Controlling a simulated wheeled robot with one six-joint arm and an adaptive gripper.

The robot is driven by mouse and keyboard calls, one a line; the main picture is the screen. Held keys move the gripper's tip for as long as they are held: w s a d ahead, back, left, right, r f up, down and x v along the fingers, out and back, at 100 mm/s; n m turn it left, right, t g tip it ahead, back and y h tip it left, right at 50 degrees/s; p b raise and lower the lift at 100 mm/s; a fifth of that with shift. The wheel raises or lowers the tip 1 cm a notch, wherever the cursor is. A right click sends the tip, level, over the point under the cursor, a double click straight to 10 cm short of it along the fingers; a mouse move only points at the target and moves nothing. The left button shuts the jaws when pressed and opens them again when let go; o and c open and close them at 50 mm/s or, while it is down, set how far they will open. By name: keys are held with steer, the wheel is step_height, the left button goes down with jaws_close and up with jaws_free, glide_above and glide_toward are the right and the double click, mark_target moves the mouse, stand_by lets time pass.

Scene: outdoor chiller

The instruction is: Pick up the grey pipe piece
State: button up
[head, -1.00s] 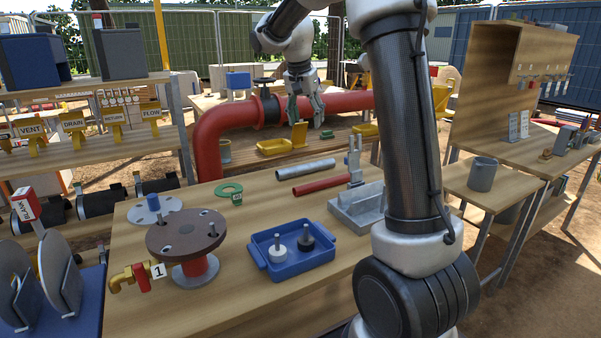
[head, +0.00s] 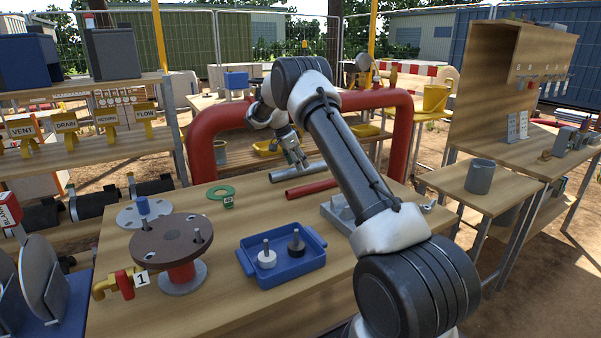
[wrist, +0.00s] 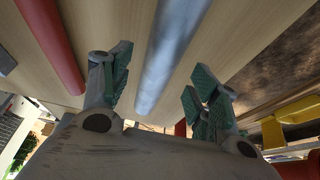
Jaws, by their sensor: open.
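The grey pipe piece (head: 297,171) lies on the wooden table near its far edge, just behind the red pipe piece (head: 311,188). My gripper (head: 295,160) is low over the grey pipe. In the wrist view the grey pipe (wrist: 172,50) runs between the two green-padded fingers of my gripper (wrist: 160,88), which are apart and do not appear to touch it. The red pipe (wrist: 52,45) lies outside the left finger. Part of the grey pipe's right end is close to my arm in the head view.
A blue tray (head: 308,262) with two small pegged pieces stands at the table's front. A brown flange (head: 171,238), a green ring (head: 221,192) and a grey block (head: 338,214) partly behind my arm are also on the table. A large red pipe arch (head: 205,135) stands behind.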

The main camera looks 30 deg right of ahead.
steer(key=x, duration=0.3)
jaws_close()
steer(key=shift+r, duration=0.15)
